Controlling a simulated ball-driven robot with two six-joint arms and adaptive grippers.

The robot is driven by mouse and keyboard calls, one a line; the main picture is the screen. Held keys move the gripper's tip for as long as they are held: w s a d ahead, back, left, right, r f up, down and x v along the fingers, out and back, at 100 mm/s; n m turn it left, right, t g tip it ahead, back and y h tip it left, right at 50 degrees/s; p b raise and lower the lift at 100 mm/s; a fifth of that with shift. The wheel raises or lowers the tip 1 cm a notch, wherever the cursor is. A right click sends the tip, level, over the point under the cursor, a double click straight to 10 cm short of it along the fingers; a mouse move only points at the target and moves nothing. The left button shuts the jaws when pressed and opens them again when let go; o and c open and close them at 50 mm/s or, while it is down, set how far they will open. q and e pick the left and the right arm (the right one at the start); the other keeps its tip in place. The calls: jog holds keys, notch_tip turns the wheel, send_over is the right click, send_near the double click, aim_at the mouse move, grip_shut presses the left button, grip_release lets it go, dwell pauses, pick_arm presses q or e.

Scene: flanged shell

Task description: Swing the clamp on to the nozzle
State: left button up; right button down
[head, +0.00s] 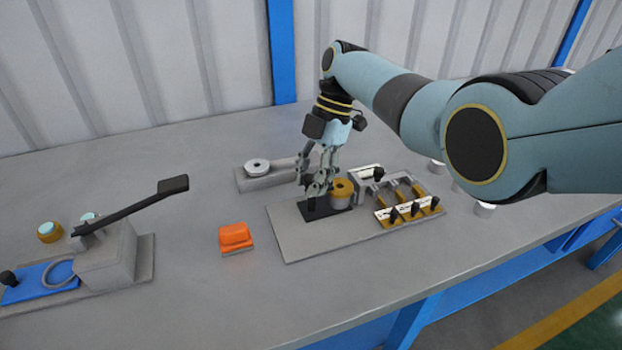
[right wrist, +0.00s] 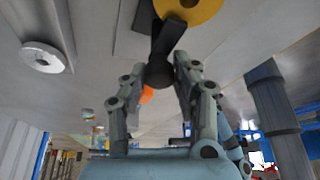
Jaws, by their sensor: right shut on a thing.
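My right gripper (head: 318,188) is over the left part of a grey fixture plate (head: 300,240), beside a brass round piece (head: 343,190) with a dark centre hole. I take this piece to be the nozzle. In the right wrist view, the gripper (right wrist: 168,85) is shut on a black ball knob (right wrist: 159,73). A black bar, which looks like the clamp (right wrist: 168,38), runs from the knob to the brass piece (right wrist: 190,8). I cannot tell whether the bar lies over the brass or only beside it. My left gripper is out of view.
Behind stands a grey block with a white disc (head: 257,165). Black-handled clamps (head: 408,212) line the plate's right side. An orange block (head: 236,237) lies left of the plate. A lever press (head: 105,250) with a long black handle stands at far left. Small white cylinders (head: 484,210) stand right.

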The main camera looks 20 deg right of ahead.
jog(key=shift+d, duration=0.1)
jog(key=c, duration=1)
grip_release()
jog(key=shift+w, duration=0.1)
jog(key=shift+c, duration=0.2)
jog(key=v, duration=1.2)
